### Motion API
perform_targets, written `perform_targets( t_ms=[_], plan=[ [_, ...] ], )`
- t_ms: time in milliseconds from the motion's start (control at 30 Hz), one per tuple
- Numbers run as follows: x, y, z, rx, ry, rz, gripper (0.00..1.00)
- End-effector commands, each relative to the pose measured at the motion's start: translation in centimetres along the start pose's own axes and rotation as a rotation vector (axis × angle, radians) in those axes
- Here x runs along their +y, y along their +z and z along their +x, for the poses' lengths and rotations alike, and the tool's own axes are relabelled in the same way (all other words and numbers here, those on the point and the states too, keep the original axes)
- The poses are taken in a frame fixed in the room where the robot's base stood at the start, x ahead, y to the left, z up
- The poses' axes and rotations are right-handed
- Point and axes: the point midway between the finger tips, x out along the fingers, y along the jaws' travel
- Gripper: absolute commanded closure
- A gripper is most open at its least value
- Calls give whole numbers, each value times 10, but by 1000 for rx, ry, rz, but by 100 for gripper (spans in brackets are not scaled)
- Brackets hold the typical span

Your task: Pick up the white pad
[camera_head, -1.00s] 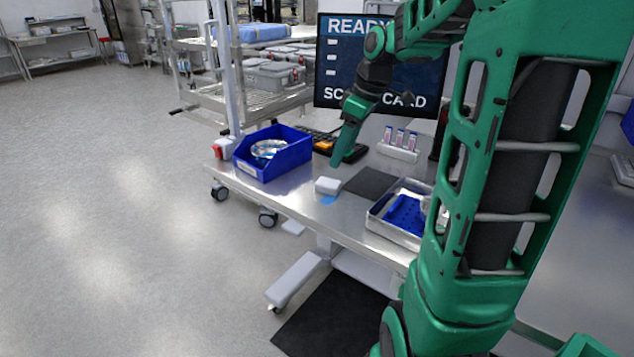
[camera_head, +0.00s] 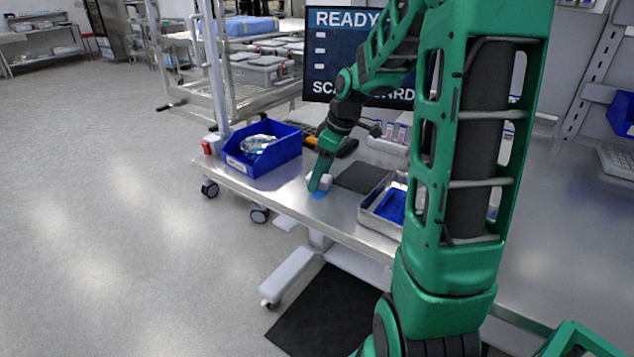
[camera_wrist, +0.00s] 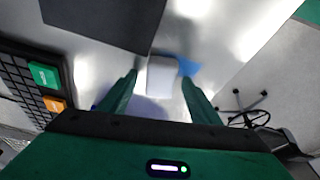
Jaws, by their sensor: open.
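The white pad (camera_wrist: 161,75) is a small pale block lying on the steel table. In the wrist view it sits just ahead of my open gripper (camera_wrist: 160,82), in the space between the two green fingers, with a gap on each side. In the head view my gripper (camera_head: 317,188) reaches down over the white pad (camera_head: 326,181) and hides part of it. A small blue patch (camera_head: 319,195) lies on the table beside the pad and also shows in the wrist view (camera_wrist: 187,66).
A blue bin (camera_head: 262,152) with a shiny item stands left of the pad. A dark mat (camera_head: 361,177) lies to its right, then a metal tray (camera_head: 378,215) with a blue insert. A keypad (camera_wrist: 36,83) and a screen (camera_head: 330,60) are behind. The table's front edge is close.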

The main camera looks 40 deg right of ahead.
Motion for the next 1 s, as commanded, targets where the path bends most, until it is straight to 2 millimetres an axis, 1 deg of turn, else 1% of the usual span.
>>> perform_targets(
  t_ms=[167, 200, 367, 400, 433, 467, 767, 867, 1000],
  plan=[
    [0, 0, 0, 1, 1, 0, 43],
    [0, 0, 0, 1, 1, 0, 45],
    [0, 0, 0, 1, 1, 0, 84],
    [0, 0, 0, 1, 1, 0, 87],
    [0, 0, 0, 1, 1, 0, 87],
    [0, 0, 0, 1, 1, 0, 90],
    [0, -1, -3, 1, 1, 0, 90],
    [1, -3, -9, 2, 3, 0, 90],
    [2, -8, -24, 3, 5, 0, 90]
  ],
)
